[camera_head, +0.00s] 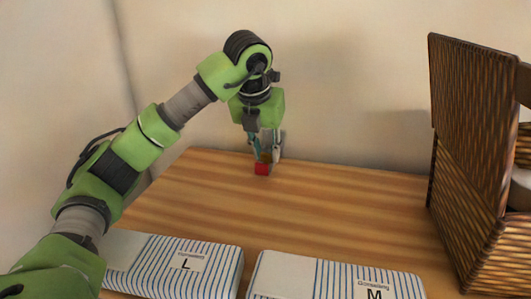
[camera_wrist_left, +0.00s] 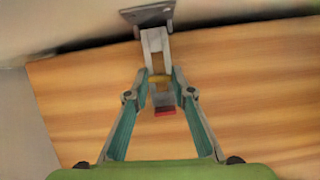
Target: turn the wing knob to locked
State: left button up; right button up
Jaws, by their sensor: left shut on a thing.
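My left gripper (camera_head: 265,153) points down at the far edge of the wooden top, near the wall. In the left wrist view its fingers (camera_wrist_left: 161,80) close from both sides on the wing knob (camera_wrist_left: 160,78), whose yellowish part shows between the fingertips. A red piece (camera_head: 262,169) shows just below the fingertips, and in the wrist view (camera_wrist_left: 165,112) it lies nearer to my palm side. A light grey bracket (camera_wrist_left: 155,45) runs from the knob to a dark grey plate (camera_wrist_left: 148,14). The fingers partly hide the knob, and I cannot tell its turn angle. My right gripper is out of view.
The wooden top (camera_head: 330,205) is clear around the knob. Two striped packs, marked L (camera_head: 215,272) and M (camera_head: 315,277), lie along the front. A wicker basket (camera_head: 462,170) with a raised lid stands at the right. The wall (camera_head: 350,90) is close behind.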

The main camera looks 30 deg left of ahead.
pick_arm(q)
jog(key=shift+n, duration=0.6)
jog(key=o, duration=1.1)
jog(key=shift+o, duration=0.2)
jog(key=v, duration=1.2)
jog(key=shift+d, duration=0.25)
jog(key=shift+w, duration=0.1)
